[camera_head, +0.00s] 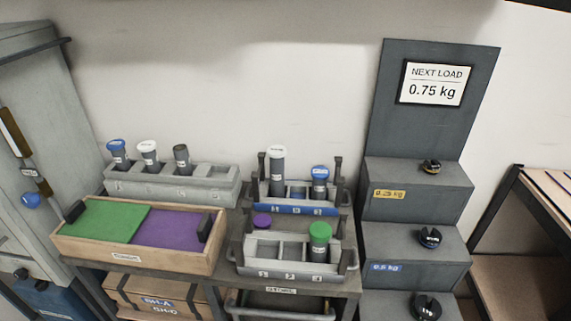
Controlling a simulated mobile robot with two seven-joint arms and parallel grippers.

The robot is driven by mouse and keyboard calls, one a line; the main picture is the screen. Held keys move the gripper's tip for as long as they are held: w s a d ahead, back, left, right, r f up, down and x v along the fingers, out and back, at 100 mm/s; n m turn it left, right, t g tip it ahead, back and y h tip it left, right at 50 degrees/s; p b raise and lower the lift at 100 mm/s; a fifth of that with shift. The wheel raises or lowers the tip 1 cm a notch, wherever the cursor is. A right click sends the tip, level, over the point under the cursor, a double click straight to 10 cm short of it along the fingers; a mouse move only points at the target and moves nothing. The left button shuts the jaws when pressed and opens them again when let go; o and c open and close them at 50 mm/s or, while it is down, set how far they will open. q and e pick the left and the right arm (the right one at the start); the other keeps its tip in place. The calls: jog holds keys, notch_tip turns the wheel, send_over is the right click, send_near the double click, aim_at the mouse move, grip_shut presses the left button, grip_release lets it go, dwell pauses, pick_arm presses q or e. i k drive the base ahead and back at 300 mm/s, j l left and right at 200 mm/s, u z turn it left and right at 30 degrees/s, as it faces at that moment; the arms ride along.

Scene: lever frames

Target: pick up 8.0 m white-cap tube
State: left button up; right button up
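Two white-capped tubes show in the head view. One white-capped tube (149,155) stands in the grey back-left rack, between a blue-capped tube (118,152) and a dark tube (182,158). The other, taller white-capped tube (277,174) stands in the left slot of the back-right rack, which has a blue front strip. The small labels on the tubes are too small to read, so I cannot tell which is marked 8.0 m. Neither of my grippers is in view.
A blue-capped tube (319,184) shares the back-right rack. A wooden tray (130,254) has green and purple halves. Grey steps (408,240) with dark weights stand right, under a "NEXT LOAD 0.75 kg" sign (434,84).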

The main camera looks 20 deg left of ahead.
aim_at(277, 153)
jog(key=j+u, duration=0.55)
jog(key=u, duration=0.2)
jog(key=i+j+u, duration=0.1)
jog(key=j+u, duration=0.15)
jog(key=u, duration=0.15)
jog(key=i+j+u, duration=0.1)
jog(key=j+u, duration=0.25)
jog(key=l, duration=0.1)
